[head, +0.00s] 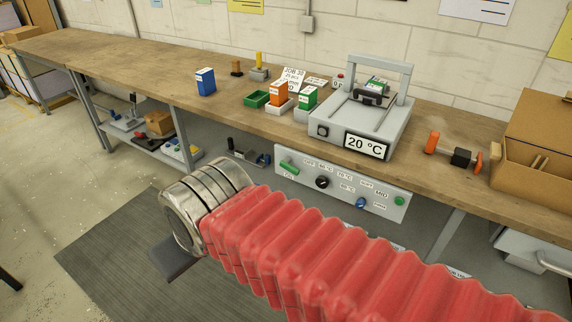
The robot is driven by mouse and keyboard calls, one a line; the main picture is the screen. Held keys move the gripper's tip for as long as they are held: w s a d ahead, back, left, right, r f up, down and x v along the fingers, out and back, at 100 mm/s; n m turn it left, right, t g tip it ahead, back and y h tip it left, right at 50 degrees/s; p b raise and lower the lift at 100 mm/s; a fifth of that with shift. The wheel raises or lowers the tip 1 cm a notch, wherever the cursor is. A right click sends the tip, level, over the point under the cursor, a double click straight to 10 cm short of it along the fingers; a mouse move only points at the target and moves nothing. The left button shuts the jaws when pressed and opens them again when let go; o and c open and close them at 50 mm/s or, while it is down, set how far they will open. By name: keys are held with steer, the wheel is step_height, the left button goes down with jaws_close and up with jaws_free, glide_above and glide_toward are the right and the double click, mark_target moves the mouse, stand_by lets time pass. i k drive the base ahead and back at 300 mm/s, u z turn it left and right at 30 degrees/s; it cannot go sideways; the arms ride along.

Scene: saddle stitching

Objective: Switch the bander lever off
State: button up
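The bander (360,118), a grey machine with an arch, stands on the bench and its display reads 20 °C. A grey control panel (342,190) hangs on the bench front below it. A green lever (289,167) is at the panel's left end, between small labels that seem to read OFF and ON; its exact setting is hard to tell. My gripper (175,258) shows only as a dark flat piece below my wrist, left of and in front of the panel. Its fingers are mostly hidden, so I cannot see whether it is open or shut.
The panel also has a black knob (322,183), a blue knob (360,203) and a green button (399,201). Small boxes and a green tray (255,99) stand on the bench (150,62). A cardboard box (530,135) is at right.

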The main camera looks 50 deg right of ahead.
mark_target(284, 163)
steer(key=i, duration=0.85)
steer(key=u, duration=0.05)
